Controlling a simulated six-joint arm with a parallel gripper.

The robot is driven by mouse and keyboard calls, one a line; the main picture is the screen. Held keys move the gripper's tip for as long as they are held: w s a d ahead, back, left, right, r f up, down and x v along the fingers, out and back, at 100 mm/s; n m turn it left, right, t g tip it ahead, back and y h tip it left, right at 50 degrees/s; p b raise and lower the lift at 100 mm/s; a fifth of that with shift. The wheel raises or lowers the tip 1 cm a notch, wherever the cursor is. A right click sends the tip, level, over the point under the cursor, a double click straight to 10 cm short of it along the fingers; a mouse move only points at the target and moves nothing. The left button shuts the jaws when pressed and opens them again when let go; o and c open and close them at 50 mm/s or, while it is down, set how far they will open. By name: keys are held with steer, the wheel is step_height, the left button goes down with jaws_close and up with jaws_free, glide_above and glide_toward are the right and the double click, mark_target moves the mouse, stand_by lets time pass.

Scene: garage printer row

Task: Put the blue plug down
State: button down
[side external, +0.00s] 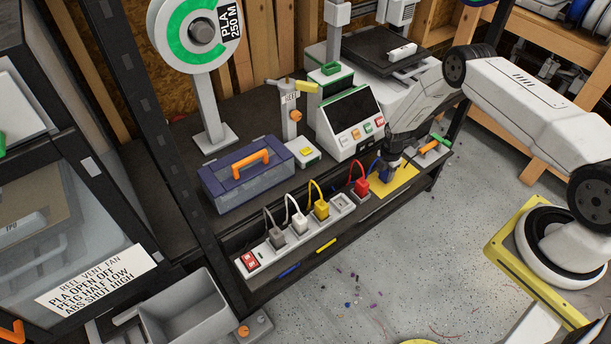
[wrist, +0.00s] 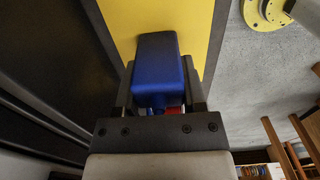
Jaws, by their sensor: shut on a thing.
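My gripper (side external: 391,160) is shut on the blue plug (wrist: 158,70). In the wrist view the plug sits between the two dark fingers, with the yellow mat (wrist: 205,25) behind it. In the side view the blue plug (side external: 388,173) shows as a small dark blue patch under the gripper, over the yellow mat (side external: 402,184). I cannot tell whether the plug touches the mat. The white power strip (side external: 262,258) holds grey (side external: 277,239), white (side external: 299,223), yellow (side external: 321,209) and red (side external: 361,186) plugs. One socket (side external: 342,203) between yellow and red is empty.
A blue toolbox (side external: 245,184) with an orange handle stands left of the strip. A white printer with a dark screen (side external: 352,118) stands close behind the gripper. The shelf's front edge runs close by the mat.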

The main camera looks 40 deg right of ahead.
steer(key=shift+c, duration=0.8)
jaws_free()
steer(key=shift+f, duration=0.1)
steer(key=shift+r, duration=6.15)
steer(key=a+r+m, duration=0.5)
steer(key=r, duration=0.5)
steer(key=s+a+r+m+t, duration=0.1)
steer(key=s+a+r+m, duration=0.5)
steer(key=s+r, duration=0.1)
steer(key=s+a+r+m+t, duration=0.1)
steer(key=s+a+r+m, duration=0.5)
steer(key=s, duration=0.4)
step_height(320, 180, up, 2)
steer(key=shift+r+m+t, duration=0.1)
steer(key=shift+m+t, duration=0.2)
steer(key=shift+m, duration=0.2)
